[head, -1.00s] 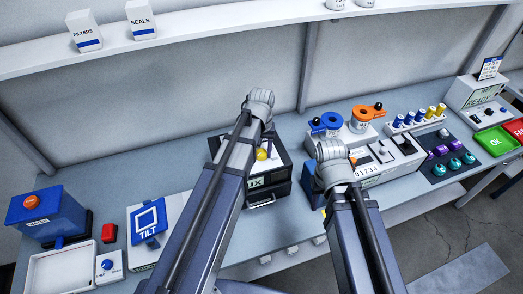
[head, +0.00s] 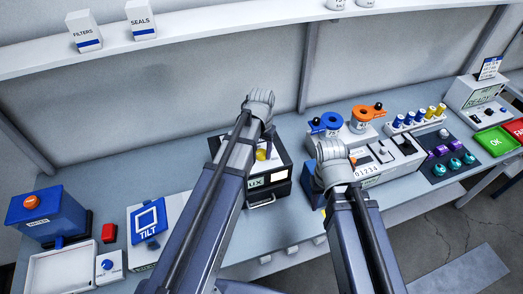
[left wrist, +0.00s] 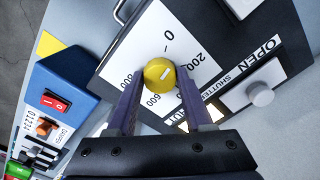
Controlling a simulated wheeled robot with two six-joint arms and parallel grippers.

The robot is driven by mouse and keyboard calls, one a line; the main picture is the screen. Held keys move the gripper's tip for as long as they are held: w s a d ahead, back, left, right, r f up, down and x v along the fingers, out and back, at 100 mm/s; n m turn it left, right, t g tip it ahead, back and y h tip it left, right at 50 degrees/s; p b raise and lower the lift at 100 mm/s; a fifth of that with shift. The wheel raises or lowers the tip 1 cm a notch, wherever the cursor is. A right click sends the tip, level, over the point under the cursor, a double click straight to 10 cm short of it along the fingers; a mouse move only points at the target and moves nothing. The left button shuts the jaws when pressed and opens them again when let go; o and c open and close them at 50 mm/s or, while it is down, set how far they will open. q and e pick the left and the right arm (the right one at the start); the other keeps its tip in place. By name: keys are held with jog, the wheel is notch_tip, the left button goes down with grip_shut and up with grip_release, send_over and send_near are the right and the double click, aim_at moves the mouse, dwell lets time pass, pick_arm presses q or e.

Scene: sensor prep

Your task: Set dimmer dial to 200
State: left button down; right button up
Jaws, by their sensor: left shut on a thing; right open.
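The yellow dimmer dial (left wrist: 160,70) sits on a white scale plate (left wrist: 140,45) marked 0, 200 and 600 in the left wrist view. My left gripper (left wrist: 158,84) has its two purple fingers on either side of the dial and is shut on it. A short white mark on the dial slants towards the upper right, on the side of the 200. In the head view the dial (head: 261,155) shows beside my left arm, which hides much of the LUX box (head: 281,176). My right arm ends over the bench; its gripper is hidden behind the arm.
The SHUTTER panel with a grey knob (left wrist: 261,93) is beside the dial. A blue unit with a red switch (left wrist: 55,102) stands on its other side. Blue and orange handled parts (head: 362,119) stand further right. The TILT plate (head: 149,222) is at left.

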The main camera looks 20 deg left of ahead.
aim_at(261, 152)
pick_arm(q)
jog(key=m, duration=0.4)
jog(key=shift+m, duration=2.1)
jog(key=shift+c, duration=1.5)
grip_release()
jog(key=shift+r, duration=0.1)
notch_tip(261, 152, up, 8)
jog(key=p, duration=0.8)
jog(key=shift+f, duration=0.2)
